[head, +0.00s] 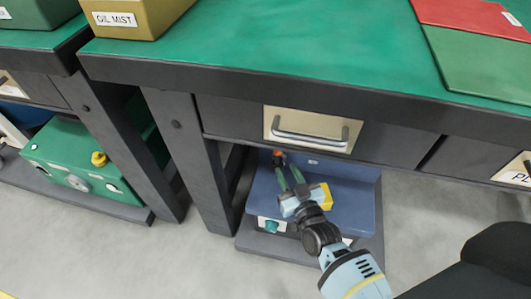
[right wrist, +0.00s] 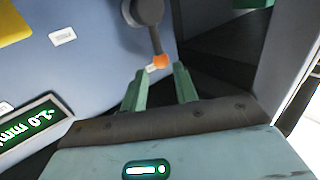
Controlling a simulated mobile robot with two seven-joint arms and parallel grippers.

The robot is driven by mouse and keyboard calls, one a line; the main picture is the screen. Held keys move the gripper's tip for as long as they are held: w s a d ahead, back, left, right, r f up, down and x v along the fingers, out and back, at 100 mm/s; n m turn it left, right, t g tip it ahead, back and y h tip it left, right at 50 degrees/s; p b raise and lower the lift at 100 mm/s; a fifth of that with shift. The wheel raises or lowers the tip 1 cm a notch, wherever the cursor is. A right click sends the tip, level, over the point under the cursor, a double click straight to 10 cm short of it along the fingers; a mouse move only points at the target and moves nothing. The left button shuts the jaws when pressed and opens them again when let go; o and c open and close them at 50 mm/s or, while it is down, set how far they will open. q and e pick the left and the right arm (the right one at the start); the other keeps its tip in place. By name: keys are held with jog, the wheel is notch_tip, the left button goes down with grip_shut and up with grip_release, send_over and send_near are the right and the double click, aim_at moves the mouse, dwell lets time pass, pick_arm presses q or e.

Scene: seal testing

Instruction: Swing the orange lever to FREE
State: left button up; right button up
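The lever (right wrist: 155,38) hangs from a dark round hub on the blue device (head: 356,199), which stands on a low shelf under the bench. Its orange tip (right wrist: 160,62) shows in the right wrist view and as a small orange spot in the head view (head: 278,154). My right gripper (head: 290,178) is open, with its green fingers pointing at the lever. In the right wrist view the orange tip is at the mouth of the fingers (right wrist: 161,72), roughly between the fingertips; I cannot tell whether they touch. No FREE marking is readable. My left gripper is not in view.
The bench drawer with a metal handle (head: 310,137) overhangs the device. A bench leg (head: 190,150) stands to its left. The device carries a yellow block (head: 326,196) and a lit display (right wrist: 30,130). A green machine (head: 85,160) sits further left.

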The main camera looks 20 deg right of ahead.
aim_at(278, 153)
jog(key=w+b, duration=0.3)
jog(key=w, duration=0.4)
jog(key=shift+w+d, duration=0.1)
jog(key=shift+w, duration=0.25)
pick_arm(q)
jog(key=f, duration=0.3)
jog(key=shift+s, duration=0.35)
pick_arm(e)
jog(key=shift+c, duration=0.2)
grip_shut()
